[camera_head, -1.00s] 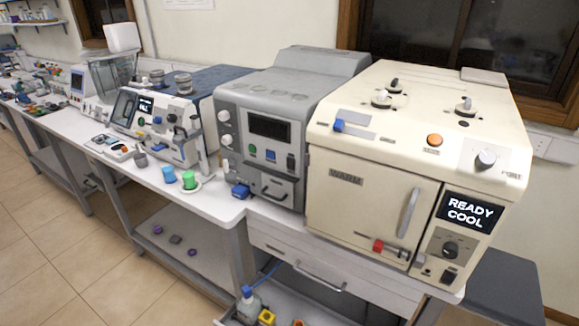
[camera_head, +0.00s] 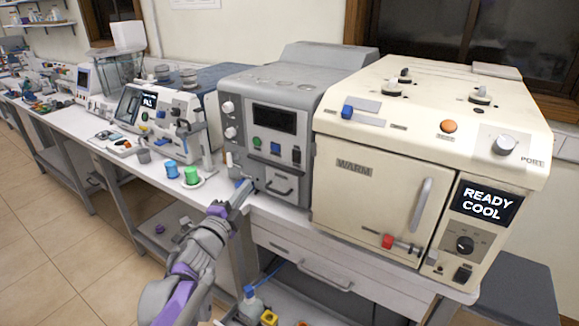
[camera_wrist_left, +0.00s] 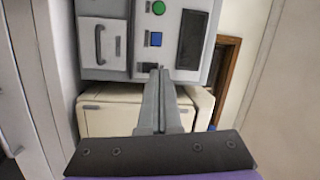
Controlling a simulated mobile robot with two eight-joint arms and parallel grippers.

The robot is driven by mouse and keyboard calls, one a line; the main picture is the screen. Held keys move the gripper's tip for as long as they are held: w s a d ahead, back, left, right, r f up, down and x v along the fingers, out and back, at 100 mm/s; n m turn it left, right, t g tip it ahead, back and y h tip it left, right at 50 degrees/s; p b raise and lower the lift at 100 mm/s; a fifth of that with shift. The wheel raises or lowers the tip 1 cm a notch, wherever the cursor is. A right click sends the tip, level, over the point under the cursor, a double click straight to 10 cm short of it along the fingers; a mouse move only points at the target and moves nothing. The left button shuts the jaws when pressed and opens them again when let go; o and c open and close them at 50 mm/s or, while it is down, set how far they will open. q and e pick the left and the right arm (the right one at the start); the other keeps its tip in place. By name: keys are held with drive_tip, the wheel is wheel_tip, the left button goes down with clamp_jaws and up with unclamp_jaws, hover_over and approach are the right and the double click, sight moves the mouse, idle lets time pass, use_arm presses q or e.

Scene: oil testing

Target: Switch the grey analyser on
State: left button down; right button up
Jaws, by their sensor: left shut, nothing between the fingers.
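The grey analyser (camera_head: 282,83) stands mid-bench in the head view, its display (camera_head: 274,119) dark. Its front has a green button (camera_head: 257,142), a blue button (camera_head: 275,148), a black switch (camera_head: 296,155) and a handled drawer (camera_head: 280,187). The left wrist view shows this front turned sideways, with the green button (camera_wrist_left: 158,8), blue button (camera_wrist_left: 156,40) and black switch (camera_wrist_left: 147,68). My left gripper (camera_head: 247,187) is shut and empty before the analyser's lower front. Its fingertips (camera_wrist_left: 160,70) overlap the switch area in the wrist view; contact cannot be told. My right gripper is not in view.
A cream oven (camera_head: 375,140) reading READY COOL stands close on the right. A white instrument (camera_head: 165,125) and blue and green cups (camera_head: 190,175) are on the left. Bench drawers (camera_head: 300,258) are below.

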sight(296, 154)
use_arm(q)
drive_tip(key=d+m+h, duration=0.1)
drive_tip(key=w+d+m+h, duration=0.1)
drive_tip(key=m, duration=0.1)
drive_tip(key=d+f+m+g+h, duration=0.1)
drive_tip(key=shift+w+d+f+m+h, duration=0.1)
drive_tip(key=shift+w+d+m+h, duration=0.1)
drive_tip(key=shift+d+m+h, duration=0.2)
drive_tip(key=p+x, duration=0.1)
drive_tip(key=x, duration=1.3)
drive_tip(key=shift+f, duration=0.1)
drive_tip(key=shift+w+r, duration=0.1)
drive_tip(key=shift+r, duration=0.1)
